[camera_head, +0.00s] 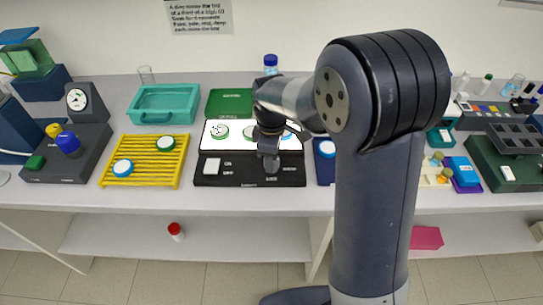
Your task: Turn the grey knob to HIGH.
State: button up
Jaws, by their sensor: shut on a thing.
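A control box (235,179) with a black front panel lies on the bench in the camera_head view. A pale switch (212,166) with small ON and OFF lettering sits on its left. My gripper (270,163) points down over the right part of the panel, shut on the grey knob (271,166). The gripper hides much of the knob. Small lettering shows around the knob, but I cannot read which mark it points at.
Behind the panel is a lit white plate (234,127) with round dishes. A yellow rack (142,171) stands left, a teal tray (165,103) behind it. A dark blue piece (324,170) lies close on the right.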

jog(key=o, duration=1)
notch_tip(320, 180, up, 11)
jog(key=shift+f+b, duration=0.1)
jog(key=shift+b, duration=0.2)
notch_tip(320, 180, down, 11)
jog(key=shift+p, duration=0.35)
